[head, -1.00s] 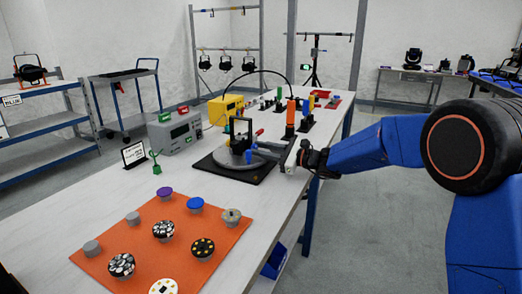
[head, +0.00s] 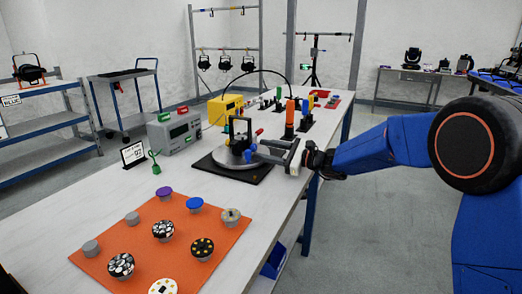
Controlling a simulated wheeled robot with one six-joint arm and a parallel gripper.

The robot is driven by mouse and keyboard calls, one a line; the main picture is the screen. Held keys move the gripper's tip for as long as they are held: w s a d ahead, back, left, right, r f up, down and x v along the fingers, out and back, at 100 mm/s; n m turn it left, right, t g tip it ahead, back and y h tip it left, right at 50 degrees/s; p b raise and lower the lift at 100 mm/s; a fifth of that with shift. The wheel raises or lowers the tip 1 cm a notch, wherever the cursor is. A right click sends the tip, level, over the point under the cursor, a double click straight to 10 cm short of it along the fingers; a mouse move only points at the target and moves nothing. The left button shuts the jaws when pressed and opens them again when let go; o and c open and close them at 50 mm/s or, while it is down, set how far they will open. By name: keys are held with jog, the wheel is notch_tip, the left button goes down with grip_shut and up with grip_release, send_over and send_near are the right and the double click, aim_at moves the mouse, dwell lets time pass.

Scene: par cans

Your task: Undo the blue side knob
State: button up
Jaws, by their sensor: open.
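A dark yoke-like fixture (head: 240,130) stands upright on a round grey plate (head: 226,163), which sits on a black base on the bench. The blue side knob (head: 249,155) is small and low on the fixture's right side. A red-tipped part (head: 259,131) sticks out above it. My gripper (head: 263,150) comes in from the right, level with the bench, with its grey fingers pointing at the blue knob. It is open. The fingertips are close beside the knob; I cannot tell whether they are around it or touch it.
An orange mat (head: 200,266) with several knob-like pieces lies at the front of the white bench (head: 108,189). A grey instrument box (head: 175,134) and a small sign (head: 133,153) stand left of the fixture. An orange-topped post (head: 290,112) stands behind my gripper.

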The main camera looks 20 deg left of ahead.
jog(key=d, duration=0.5)
jog(key=s+d, duration=0.1)
jog(key=d, duration=0.9)
jog(key=shift+s+d, duration=0.15)
jog(key=shift+d, duration=0.1)
jog(key=m, duration=0.4)
jog(key=shift+m, duration=0.4)
jog(key=shift+a, duration=0.4)
jog(key=a, duration=0.5)
jog(key=w+a, duration=0.1)
jog(key=a, duration=1)
jog(key=shift+w+a, duration=0.3)
jog(key=shift+a, duration=0.05)
jog(key=shift+f, duration=0.1)
jog(key=c, duration=1.1)
